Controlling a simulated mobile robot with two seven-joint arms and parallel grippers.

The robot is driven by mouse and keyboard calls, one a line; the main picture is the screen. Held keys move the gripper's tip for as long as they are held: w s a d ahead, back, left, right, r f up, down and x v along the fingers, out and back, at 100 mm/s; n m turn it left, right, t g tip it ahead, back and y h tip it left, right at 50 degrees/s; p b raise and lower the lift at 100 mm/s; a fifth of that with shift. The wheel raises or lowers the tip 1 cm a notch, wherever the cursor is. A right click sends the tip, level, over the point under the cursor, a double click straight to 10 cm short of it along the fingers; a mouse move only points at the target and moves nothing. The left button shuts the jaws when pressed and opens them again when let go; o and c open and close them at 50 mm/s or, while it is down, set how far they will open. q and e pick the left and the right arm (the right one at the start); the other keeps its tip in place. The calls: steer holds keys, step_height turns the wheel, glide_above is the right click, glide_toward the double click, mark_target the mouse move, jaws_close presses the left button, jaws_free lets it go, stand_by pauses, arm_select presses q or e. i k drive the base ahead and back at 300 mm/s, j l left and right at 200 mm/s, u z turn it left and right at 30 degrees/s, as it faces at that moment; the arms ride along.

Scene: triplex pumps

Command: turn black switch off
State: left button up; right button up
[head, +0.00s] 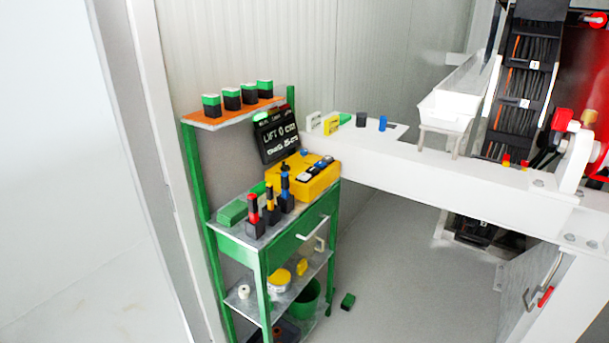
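I cannot make out for certain which thing is the black switch. A small upright black block (361,119) stands on the white beam, beside a small blue piece (382,123). Small red and yellow pieces (507,160) sit farther right on the same beam; their form is too small to tell. A red and white machine part (575,150) stands at the right edge. No on or off position can be read. Neither of my grippers is in view.
A green shelf cart (290,243) holds a yellow case (303,179), a black sign (276,136) and several black-and-green blocks. The white beam (420,165) runs right from it. A white trough (455,98) stands on the beam. Grey floor (400,270) is mostly clear.

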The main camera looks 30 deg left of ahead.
mark_target(284, 166)
steer(key=i, duration=0.7)
steer(key=i+u, duration=0.1)
steer(key=u, duration=0.65)
steer(key=i+l+u, duration=0.1)
steer(key=u, duration=0.25)
